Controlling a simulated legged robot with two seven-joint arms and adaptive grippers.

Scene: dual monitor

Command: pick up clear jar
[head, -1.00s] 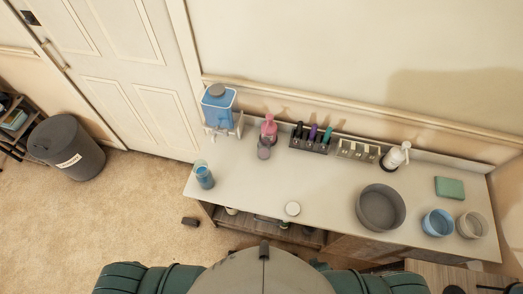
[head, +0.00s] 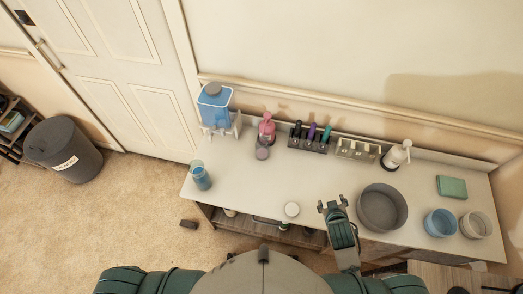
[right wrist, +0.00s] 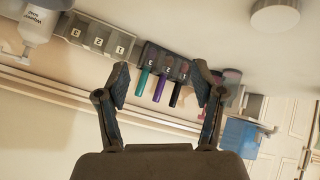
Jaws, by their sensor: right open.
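A clear jar with blue contents (head: 200,178) stands upright near the left front corner of the white counter (head: 330,182). A round white top also shows in the right wrist view (right wrist: 275,14). My right gripper (head: 333,204) is over the counter's front edge, right of the white-topped container and left of the grey bowl. Its fingers (right wrist: 162,82) are spread and empty, with no contact. My left gripper is out of view.
A blue dispenser (head: 214,104), pink bottle (head: 267,126), marker holder (head: 308,139), labelled block (head: 357,149) and white pump bottle (head: 396,155) line the back. A grey bowl (head: 382,208), blue bowl (head: 440,223) and green box (head: 451,187) stand right. The counter's middle is free.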

